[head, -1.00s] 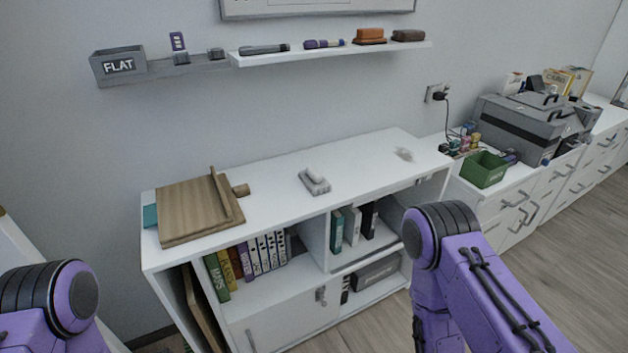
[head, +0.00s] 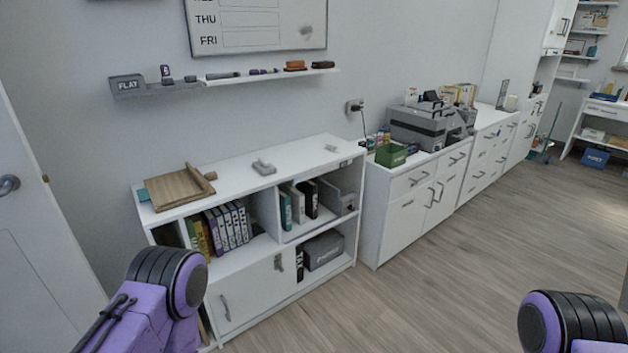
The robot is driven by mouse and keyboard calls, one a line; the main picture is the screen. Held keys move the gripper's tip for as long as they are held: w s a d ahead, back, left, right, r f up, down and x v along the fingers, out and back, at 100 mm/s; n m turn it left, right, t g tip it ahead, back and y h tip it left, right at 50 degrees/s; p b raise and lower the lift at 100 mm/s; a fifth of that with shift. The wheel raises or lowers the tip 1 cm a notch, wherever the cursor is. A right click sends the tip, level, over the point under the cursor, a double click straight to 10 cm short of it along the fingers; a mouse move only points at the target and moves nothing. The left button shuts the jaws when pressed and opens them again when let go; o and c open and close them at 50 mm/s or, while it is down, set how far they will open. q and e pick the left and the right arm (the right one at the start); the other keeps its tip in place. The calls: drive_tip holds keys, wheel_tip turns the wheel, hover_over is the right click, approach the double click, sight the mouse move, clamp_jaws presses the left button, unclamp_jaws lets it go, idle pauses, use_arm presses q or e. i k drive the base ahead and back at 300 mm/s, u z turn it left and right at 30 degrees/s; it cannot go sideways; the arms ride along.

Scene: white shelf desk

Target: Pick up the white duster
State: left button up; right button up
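A small whitish-grey block with a raised grip, which looks like the white duster (head: 263,168), lies on top of the white shelf desk (head: 225,177), near the middle. It is clear of the wooden board to its left. Purple parts of my two arms show at the bottom left and bottom right, well short of the desk. Neither gripper is in the picture, so their state is hidden.
A wooden board (head: 178,188) lies on the desk's left end. A faint grey smudge (head: 331,148) marks its right part. A wall shelf (head: 270,75) hangs above. A green bin (head: 391,155) and a printer (head: 425,125) stand on cabinets to the right. The floor (head: 450,270) at right is open.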

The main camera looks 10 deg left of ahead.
sight(263, 166)
drive_tip(key=u, duration=0.6)
drive_tip(key=i, duration=0.4)
drive_tip(key=u, duration=0.9)
drive_tip(key=i, duration=0.75)
drive_tip(key=u, duration=0.05)
